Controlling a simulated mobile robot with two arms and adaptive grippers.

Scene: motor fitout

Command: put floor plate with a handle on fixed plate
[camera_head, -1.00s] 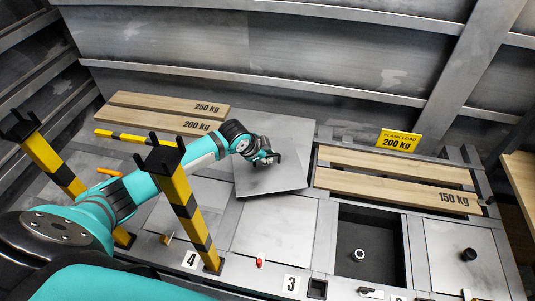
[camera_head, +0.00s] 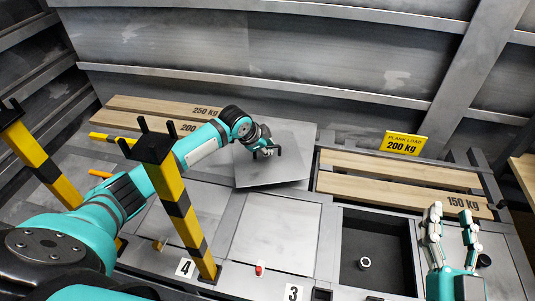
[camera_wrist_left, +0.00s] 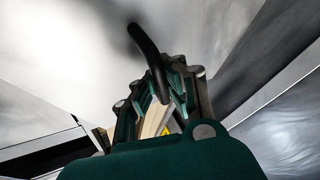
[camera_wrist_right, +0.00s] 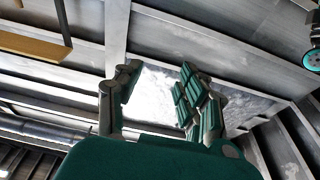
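The floor plate (camera_head: 285,174) is a grey square sheet at the back middle in the head view. It overlaps the back of the grey flat panel (camera_head: 275,238) in that view. Its dark handle (camera_head: 279,153) shows beside my left gripper (camera_head: 266,152). In the left wrist view the curved black handle (camera_wrist_left: 145,45) passes between the fingertips, which look closed on it. Whether the plate is lifted or resting is hard to tell. Several flat grey panels lie in the floor; I cannot tell which is the fixed plate. My right gripper (camera_head: 451,214) is open and empty at lower right.
A dark open recess (camera_head: 352,235) holds a small white ring (camera_head: 364,263). Yellow-black posts (camera_head: 180,205) stand near my left arm. Wooden planks (camera_head: 385,189) lie at the back right, with a yellow load sign (camera_head: 403,143). A metal wall closes the back.

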